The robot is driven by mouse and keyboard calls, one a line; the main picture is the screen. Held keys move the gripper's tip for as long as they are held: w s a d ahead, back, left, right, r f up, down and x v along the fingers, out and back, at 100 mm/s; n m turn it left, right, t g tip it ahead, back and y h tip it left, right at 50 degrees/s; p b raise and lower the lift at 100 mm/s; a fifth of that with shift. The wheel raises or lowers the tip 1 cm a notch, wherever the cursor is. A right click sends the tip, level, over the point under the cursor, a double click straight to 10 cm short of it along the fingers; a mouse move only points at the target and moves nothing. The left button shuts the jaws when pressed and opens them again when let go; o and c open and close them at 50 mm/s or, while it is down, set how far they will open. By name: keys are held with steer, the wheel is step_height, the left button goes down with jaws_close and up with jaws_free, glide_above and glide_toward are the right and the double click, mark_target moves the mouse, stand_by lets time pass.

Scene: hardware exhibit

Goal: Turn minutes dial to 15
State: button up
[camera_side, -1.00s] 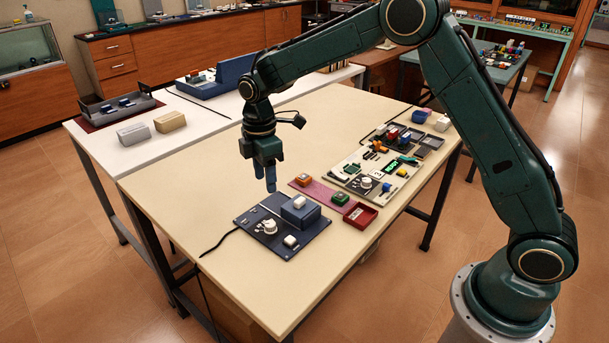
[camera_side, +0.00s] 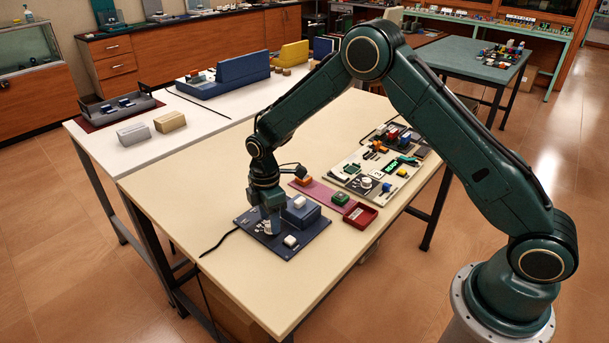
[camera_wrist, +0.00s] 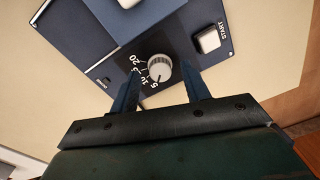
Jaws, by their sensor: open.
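The dark blue panel (camera_side: 302,238) lies near the left end of the cream table. In the wrist view, its pale round dial (camera_wrist: 160,67) sits on a dark patch beside white numbers that include 5, 10 and 20. Where the dial's mark points is too small to tell. My gripper (camera_side: 271,228) is lowered over the dial, which it hides in the side view. In the wrist view, my gripper (camera_wrist: 160,74) is open, with one finger at the left and one at the right of the dial. I cannot tell whether the fingers touch it.
A white START button (camera_wrist: 208,42) is close to the right finger. A raised blue block with a white top (camera_side: 300,210) stands beside my gripper on the panel. A red tray (camera_side: 360,215) and a pale board (camera_side: 385,172) lie farther right. The table's front left is clear.

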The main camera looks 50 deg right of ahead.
steer(key=shift+f, duration=0.35)
steer(key=c, duration=1)
steer(key=shift+m, duration=0.5)
steer(key=m, duration=0.5)
steer(key=shift+r, duration=0.1)
steer(key=m, duration=0.5)
steer(key=shift+m, duration=0.3)
